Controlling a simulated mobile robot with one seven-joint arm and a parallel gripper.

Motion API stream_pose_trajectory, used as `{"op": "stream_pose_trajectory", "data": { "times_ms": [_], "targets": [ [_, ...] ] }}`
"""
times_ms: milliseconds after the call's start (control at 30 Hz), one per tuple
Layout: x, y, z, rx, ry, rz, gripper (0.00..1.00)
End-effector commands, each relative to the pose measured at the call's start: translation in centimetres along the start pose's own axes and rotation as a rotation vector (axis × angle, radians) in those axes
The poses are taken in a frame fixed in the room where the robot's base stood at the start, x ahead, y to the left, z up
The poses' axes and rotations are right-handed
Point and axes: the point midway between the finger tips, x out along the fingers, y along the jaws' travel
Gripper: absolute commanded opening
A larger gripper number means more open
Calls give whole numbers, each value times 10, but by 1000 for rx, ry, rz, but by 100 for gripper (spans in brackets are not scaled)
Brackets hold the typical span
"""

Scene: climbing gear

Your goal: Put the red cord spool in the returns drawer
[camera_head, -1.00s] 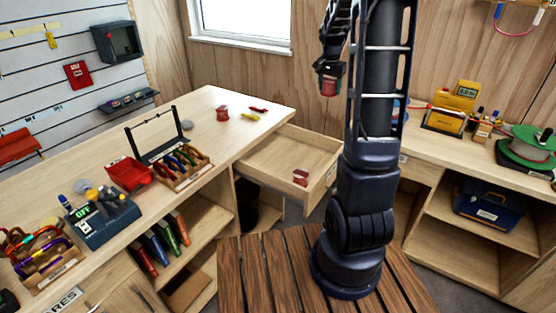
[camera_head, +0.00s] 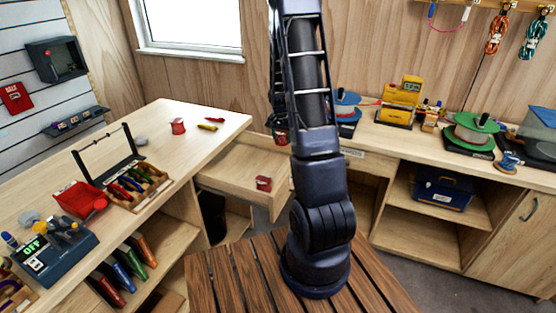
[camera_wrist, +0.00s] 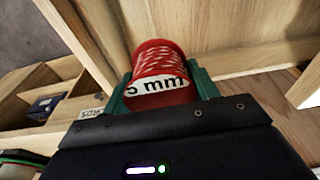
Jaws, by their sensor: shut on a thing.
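The red cord spool (camera_wrist: 160,65), with red-and-white cord and a "5 mm" label, sits between the green fingers of my gripper (camera_wrist: 163,92) in the wrist view. In the head view my gripper (camera_head: 280,137) is mostly hidden behind my arm, and a bit of red shows at it. A small red object (camera_head: 263,183) is at the drawer's front.
The right bench holds a yellow device (camera_head: 400,100) and a green-topped reel (camera_head: 473,130). Much of the drawer floor is bare.

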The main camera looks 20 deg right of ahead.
Motion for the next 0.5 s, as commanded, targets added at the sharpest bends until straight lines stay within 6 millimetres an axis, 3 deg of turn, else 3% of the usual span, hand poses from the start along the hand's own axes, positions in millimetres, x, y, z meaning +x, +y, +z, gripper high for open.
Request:
{"op": "stream_pose_trajectory", "data": {
  "times_ms": [300,500],
  "targets": [
    [65,1,10,1,-3,2,34],
    [83,0,13,1,-1,1,34]
  ]
}}
